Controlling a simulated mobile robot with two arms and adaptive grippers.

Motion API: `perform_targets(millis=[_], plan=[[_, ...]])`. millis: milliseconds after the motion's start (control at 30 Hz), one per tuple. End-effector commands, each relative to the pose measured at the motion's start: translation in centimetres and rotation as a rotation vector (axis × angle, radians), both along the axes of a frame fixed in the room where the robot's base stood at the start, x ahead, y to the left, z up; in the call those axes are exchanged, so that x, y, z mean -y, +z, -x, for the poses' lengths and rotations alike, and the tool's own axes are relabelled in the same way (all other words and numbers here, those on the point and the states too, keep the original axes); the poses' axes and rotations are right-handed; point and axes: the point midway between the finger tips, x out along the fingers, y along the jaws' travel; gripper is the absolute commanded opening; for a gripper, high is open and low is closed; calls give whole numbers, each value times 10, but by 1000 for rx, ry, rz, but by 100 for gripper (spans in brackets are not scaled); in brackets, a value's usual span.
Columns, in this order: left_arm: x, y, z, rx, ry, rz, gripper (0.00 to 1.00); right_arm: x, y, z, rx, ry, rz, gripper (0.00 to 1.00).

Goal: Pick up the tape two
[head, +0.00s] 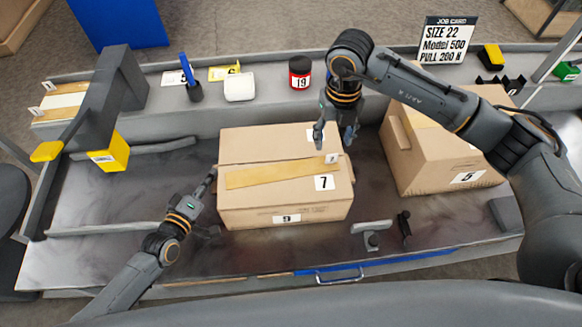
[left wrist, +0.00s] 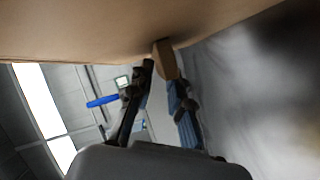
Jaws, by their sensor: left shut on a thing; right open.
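A closed cardboard box (head: 285,205) labelled 7 and 9 stands on the dark worktop. A tan tape strip (head: 268,175) runs along its top, with a small tag (head: 331,158) at its right end that I cannot read surely. My left gripper (head: 211,180) is at the box's left side. In the left wrist view the left gripper (left wrist: 160,72) is shut on a tan tab (left wrist: 164,58) that sticks out from the box (left wrist: 120,28). My right gripper (head: 337,132) is open and empty, pointing down over the box's far right edge.
A second box (head: 440,150) labelled 5 stands to the right, with a strip on top. A grey post with a yellow block (head: 110,153) stands at left. The back ledge holds a red jar (head: 300,73), a white container (head: 240,87) and a job card (head: 446,40). Small tools (head: 372,238) lie in front.

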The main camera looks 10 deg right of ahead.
Motion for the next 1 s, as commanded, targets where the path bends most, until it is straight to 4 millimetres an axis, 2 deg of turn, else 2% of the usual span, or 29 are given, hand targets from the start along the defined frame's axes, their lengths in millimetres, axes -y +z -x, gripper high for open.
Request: perform_targets(millis=[267, 567, 800, 867, 1000], plan=[[0, -3, 2, -5, -2, -4, 0, 0, -19, 3, -1, 1, -1, 55], [0, -3, 2, -5, -2, -4, 0, 2, -60, 9, -2, -1, -1, 55], [0, -3, 2, -6, -2, -5, 0, 2, -64, 9, 1, 0, -1, 55], [0, -3, 2, -6, -2, -5, 0, 2, -64, 9, 1, 0, -1, 45], [0, -3, 2, -6, -2, -5, 0, 2, -63, 9, 1, 0, -1, 16]])
